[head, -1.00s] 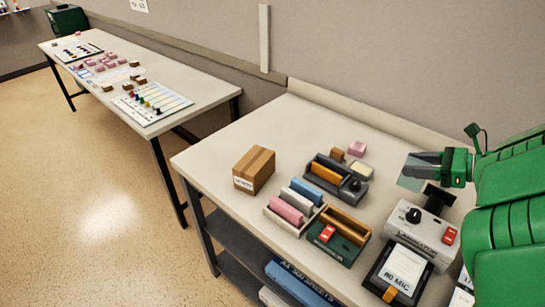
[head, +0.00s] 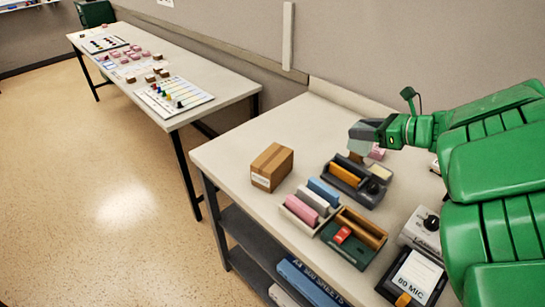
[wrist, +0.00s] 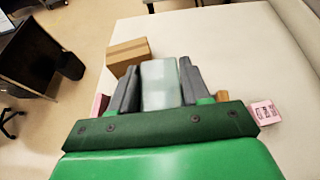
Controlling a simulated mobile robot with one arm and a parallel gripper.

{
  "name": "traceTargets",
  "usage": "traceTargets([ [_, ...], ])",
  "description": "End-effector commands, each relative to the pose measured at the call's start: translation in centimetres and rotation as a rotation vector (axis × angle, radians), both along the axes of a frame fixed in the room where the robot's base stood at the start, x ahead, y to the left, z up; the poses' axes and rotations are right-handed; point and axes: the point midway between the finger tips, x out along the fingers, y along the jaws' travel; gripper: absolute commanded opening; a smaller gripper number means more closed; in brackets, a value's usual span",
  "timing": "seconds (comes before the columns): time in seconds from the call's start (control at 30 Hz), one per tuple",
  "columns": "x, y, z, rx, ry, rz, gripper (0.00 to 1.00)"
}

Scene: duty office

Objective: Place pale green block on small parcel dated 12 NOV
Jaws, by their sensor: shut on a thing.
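My gripper (head: 364,133) is shut on the pale green block (head: 357,143), which looks glassy and is held above the back of the near table. In the wrist view the block (wrist: 160,85) stands out between the two grey fingers. A brown cardboard parcel (head: 272,167) with a tan tape strip and a white label sits on the left part of the near table, left of and below my gripper. It also shows in the wrist view (wrist: 127,54), beyond the left finger. Its label is too small to read, so I cannot confirm the date. Nothing lies on its top.
A dark holder with an orange block (head: 345,174), a rack (head: 291,214) of pink, white and blue blocks, and a green-fronted tray (head: 345,250) stand right of the parcel. A pink block (head: 377,152) lies behind. Several small brown and pink pieces are on the far table (head: 215,80).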

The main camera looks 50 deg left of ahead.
Motion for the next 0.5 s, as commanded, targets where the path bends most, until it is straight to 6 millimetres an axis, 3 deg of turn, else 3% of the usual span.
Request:
traceTargets([
  [0.5,-4.3,9.6,1.1,0.003,0.000,-0.033,0.00],
])
